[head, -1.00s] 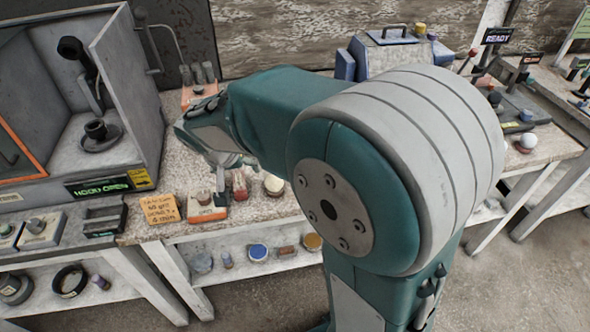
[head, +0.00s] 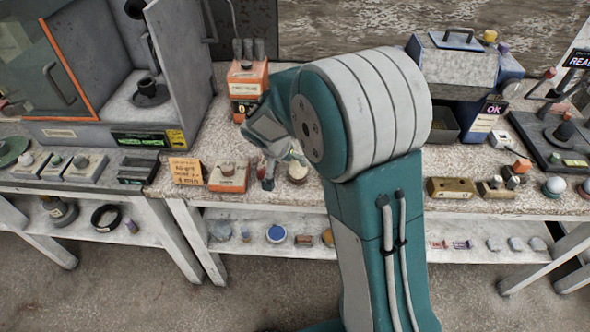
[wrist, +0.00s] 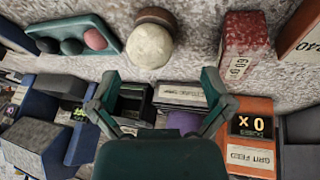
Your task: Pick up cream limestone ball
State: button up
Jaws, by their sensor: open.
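A cream, rough ball (wrist: 150,48) sits on a round brown stand (wrist: 155,17) at the upper middle of the wrist view. A pale round thing (head: 298,172) on the bench, partly hidden by my arm in the head view, may be the same ball. My gripper (wrist: 161,97) is open and empty, with its two fingers spread apart. The ball lies beyond the fingertips, apart from them. In the head view my gripper (head: 279,166) hangs over the front part of the bench, close to the pale round thing.
A teal tray (wrist: 105,25) with dark and pink stones and a red labelled block (wrist: 240,50) flank the ball. An orange counter box (wrist: 250,145) stands at lower right. Pale balls (head: 554,187) lie far right.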

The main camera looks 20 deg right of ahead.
aim_at(296, 165)
jog(key=d+f, duration=0.1)
jog(key=f, duration=0.1)
jog(key=w+d+f, duration=0.1)
jog(key=d+f, duration=0.1)
jog(key=shift+d, duration=0.25)
jog(key=shift+a+f, duration=0.2)
jog(key=shift+f, duration=0.05)
jog(key=shift+w+a, duration=0.1)
jog(key=shift+a, duration=0.35)
jog(key=shift+c, duration=0.6)
jog(key=shift+d, duration=0.45)
jog(key=c, duration=1.1)
